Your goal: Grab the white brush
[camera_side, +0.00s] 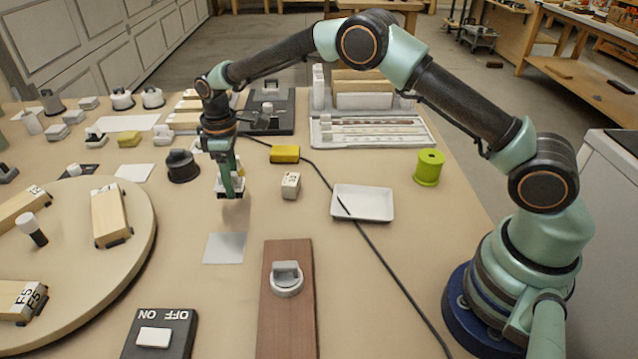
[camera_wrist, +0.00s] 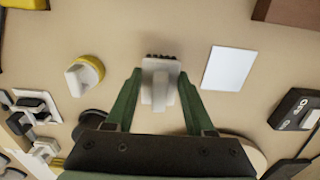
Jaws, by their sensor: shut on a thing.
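The white brush (camera_wrist: 160,80) sits between my gripper's two green fingers in the wrist view, with its row of dark bristles pointing away from the wrist. My gripper (camera_wrist: 160,75) is shut on its body. In the side view my gripper (camera_side: 230,180) points down at the left of the middle of the bench. The brush (camera_side: 230,191) shows as a pale block at the fingertips, partly covered by them. A soft shadow lies below it, and it appears to be slightly above the bench.
A grey square sheet (camera_side: 225,248) lies in front of my gripper. A black round knob (camera_side: 182,166) is to its left, a yellow block (camera_side: 285,154) and small pale block (camera_side: 291,186) to its right. A large turntable (camera_side: 140,235) fills the left.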

